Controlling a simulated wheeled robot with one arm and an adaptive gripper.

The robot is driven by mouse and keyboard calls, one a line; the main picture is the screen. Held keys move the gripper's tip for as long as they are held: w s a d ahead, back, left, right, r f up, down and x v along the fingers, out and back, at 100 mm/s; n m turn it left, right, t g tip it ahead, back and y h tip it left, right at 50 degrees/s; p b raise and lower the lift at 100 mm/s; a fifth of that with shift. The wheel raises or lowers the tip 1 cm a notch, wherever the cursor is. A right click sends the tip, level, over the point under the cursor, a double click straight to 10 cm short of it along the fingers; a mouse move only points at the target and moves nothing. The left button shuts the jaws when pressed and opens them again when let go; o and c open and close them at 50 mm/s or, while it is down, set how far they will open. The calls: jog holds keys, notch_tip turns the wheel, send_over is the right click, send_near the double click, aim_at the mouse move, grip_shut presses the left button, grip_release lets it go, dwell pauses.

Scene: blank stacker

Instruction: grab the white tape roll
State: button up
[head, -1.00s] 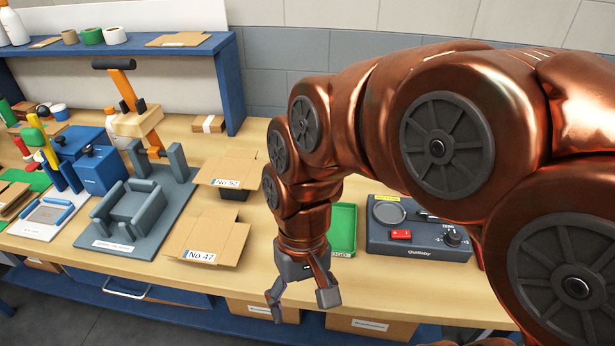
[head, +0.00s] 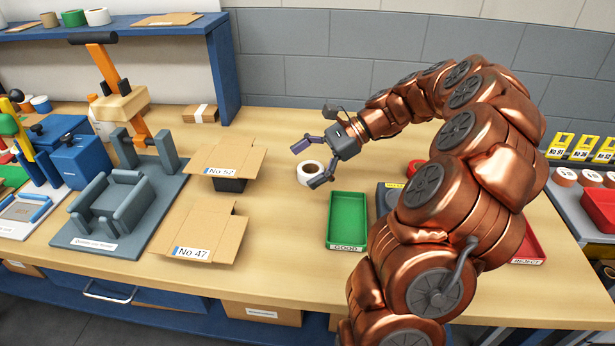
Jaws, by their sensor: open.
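A white tape roll (head: 311,173) lies on the wooden workbench, behind the green tray and right of the box marked No 52. Another white roll (head: 97,16) stands on the blue shelf at upper left, far from my arm. My gripper (head: 306,165) is open, its two fingers pointing left and downward. In this view the fingers appear on either side of the bench roll, one above and one at its lower right. I cannot tell how far above the bench they are. No finger visibly grips the roll.
A green tray labelled GOOD (head: 346,222) is in front of the roll. Open cardboard boxes No 52 (head: 232,158) and No 47 (head: 200,228) stand to the left. A grey press fixture (head: 115,205) is farther left. A red tray (head: 530,243) is at right, partly behind my arm.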

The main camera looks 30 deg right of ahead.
aim_at(317, 168)
jog(key=d+f+m+t, duration=0.1)
jog(key=d, duration=0.2)
jog(key=d+f+m+t, duration=0.1)
jog(key=d+m, duration=0.1)
jog(key=d, duration=0.2)
jog(key=w+d+f+m+t+b, duration=0.1)
jog(key=d, duration=0.2)
jog(key=shift+w+d+f+m, duration=0.1)
jog(key=shift+d+f+m, duration=0.2)
jog(key=shift+m, duration=0.1)
jog(key=shift+p+x, duration=0.3)
jog(key=shift+x, duration=3.6)
jog(key=shift+c, duration=0.5)
jog(key=c, duration=1.2)
